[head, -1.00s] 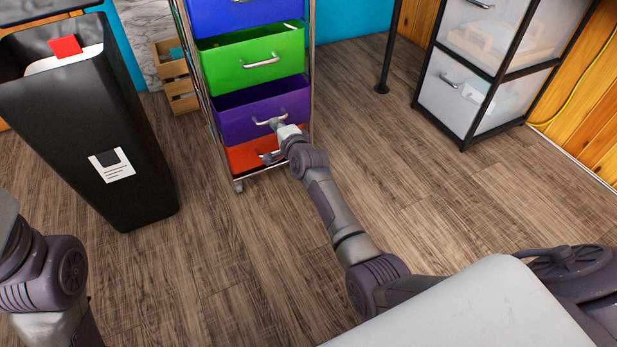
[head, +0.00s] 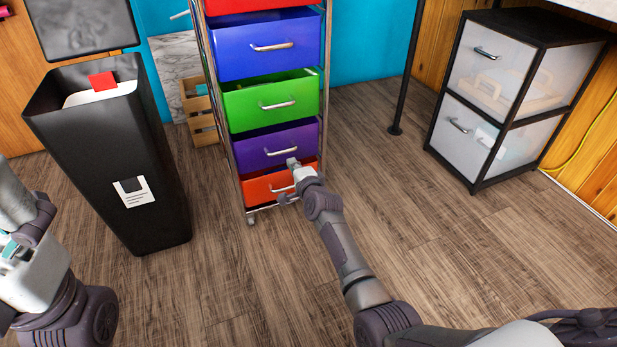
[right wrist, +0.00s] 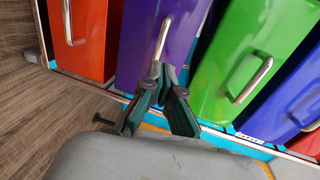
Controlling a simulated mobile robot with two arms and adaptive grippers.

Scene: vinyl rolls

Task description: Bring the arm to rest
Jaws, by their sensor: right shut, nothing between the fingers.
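My right gripper (head: 291,163) is shut and empty. It is in front of the drawer cart, close to the purple drawer (head: 252,153) and its silver handle (head: 281,152). In the right wrist view the fingertips (right wrist: 162,72) overlap the lower end of the purple drawer's handle (right wrist: 162,38); I cannot tell whether they touch it. My right arm (head: 343,253) reaches forward from the lower right. My left gripper (head: 10,250) shows only in part at the left edge of the head view, and its fingers are not clear.
The cart also has red (head: 264,187), green (head: 270,98) and blue (head: 264,48) drawers. A black bin (head: 110,165) stands left of it, with a wooden crate (head: 202,128) behind. A black-framed drawer unit (head: 510,100) stands at the right. Wood floor (head: 430,250) between is clear.

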